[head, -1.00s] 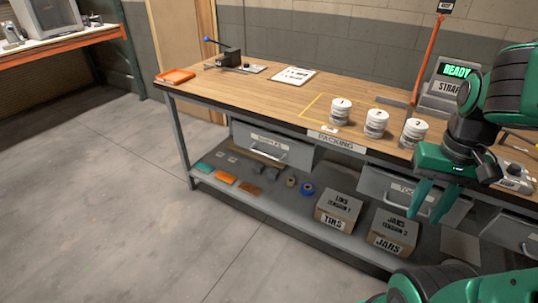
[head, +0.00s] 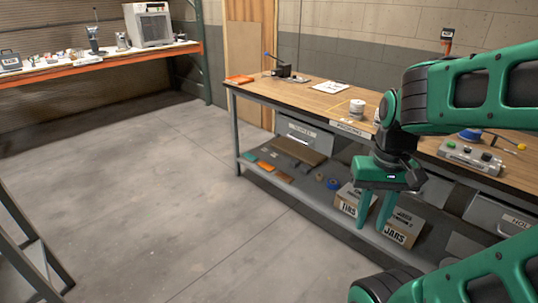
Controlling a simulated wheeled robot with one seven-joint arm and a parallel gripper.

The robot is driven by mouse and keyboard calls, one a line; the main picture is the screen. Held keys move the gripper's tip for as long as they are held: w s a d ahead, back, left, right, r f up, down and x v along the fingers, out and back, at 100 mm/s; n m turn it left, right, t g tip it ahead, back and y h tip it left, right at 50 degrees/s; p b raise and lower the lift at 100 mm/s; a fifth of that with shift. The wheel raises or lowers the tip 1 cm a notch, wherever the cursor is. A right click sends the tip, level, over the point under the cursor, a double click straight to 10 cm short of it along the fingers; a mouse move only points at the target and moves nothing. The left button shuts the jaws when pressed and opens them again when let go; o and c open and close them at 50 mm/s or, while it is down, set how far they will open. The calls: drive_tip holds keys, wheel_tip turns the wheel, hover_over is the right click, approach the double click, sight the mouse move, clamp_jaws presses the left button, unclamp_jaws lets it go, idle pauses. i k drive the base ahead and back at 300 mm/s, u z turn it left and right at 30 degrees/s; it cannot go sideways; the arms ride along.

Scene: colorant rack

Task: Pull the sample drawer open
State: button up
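The sample drawer (head: 303,133) is a grey front with a pale label and a handle, under the left part of the workbench top. It looks shut; its label is too small to read surely. My gripper (head: 374,215) is green, with two fingers pointing down and a gap between them. It is open and empty, to the right of the drawer in the picture and apart from it. My arm hides part of the bench top and the space under it.
The workbench (head: 255,91) carries an orange tray (head: 240,79), a lever tool (head: 285,69) and white tubs (head: 357,107). Its lower shelf holds boxes (head: 403,231) and small items. Open floor (head: 160,190) lies left of the bench. A metal frame (head: 28,240) stands at near left.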

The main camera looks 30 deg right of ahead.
sight(322, 140)
drive_tip(key=z, duration=0.95)
drive_tip(key=i, duration=2.05)
drive_tip(key=u, duration=0.4)
